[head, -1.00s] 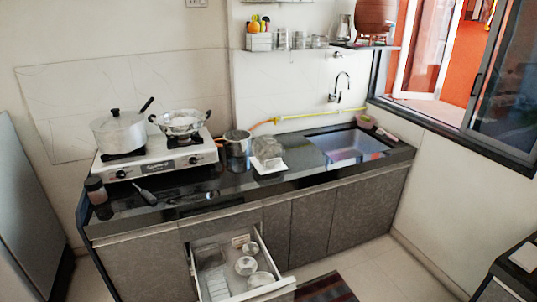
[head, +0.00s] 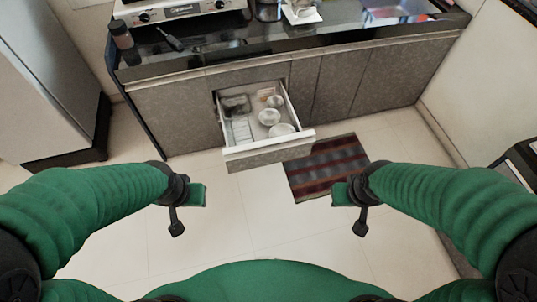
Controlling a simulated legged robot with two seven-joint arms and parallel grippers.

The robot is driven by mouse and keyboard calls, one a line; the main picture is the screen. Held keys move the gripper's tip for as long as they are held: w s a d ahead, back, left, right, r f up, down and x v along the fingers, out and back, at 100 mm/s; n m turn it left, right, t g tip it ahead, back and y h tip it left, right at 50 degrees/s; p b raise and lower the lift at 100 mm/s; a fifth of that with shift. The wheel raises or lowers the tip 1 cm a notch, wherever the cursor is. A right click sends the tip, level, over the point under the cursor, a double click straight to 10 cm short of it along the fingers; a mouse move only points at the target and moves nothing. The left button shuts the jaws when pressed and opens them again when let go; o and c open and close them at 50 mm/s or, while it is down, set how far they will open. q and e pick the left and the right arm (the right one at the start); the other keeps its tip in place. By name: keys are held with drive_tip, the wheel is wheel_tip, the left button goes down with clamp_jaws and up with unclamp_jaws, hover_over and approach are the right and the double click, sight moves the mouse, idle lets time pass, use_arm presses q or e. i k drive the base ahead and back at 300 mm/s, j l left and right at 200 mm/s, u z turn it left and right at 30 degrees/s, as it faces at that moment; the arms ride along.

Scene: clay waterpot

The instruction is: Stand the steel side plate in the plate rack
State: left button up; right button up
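An open drawer (head: 265,154) below the counter holds a white slotted piece (head: 240,131), which looks like the plate rack. Beside it are small round bowls (head: 270,117) and a pale round dish (head: 282,130) at the drawer's front right. I cannot tell whether this dish is the steel side plate. My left gripper (head: 189,210) is in front of the drawer to its left, and my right gripper (head: 351,210) is to its right, over the floor. Both are apart from the drawer, and nothing shows held in either. Their finger gaps are not clear.
The dark counter (head: 215,52) carries a stove (head: 170,10), a dark jar (head: 121,33) and a clear object on a white mat (head: 303,13). A striped mat (head: 327,168) lies on the floor right of the drawer. A grey cabinet (head: 50,80) stands at left. Floor between my arms is clear.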

sight(249, 145)
drive_tip(key=i+l+z, duration=0.65)
drive_tip(key=i+z, duration=0.35)
drive_tip(key=i, duration=0.15)
drive_tip(key=i+l+z, duration=0.1)
drive_tip(key=i+z, duration=0.2)
drive_tip(key=i, duration=0.15)
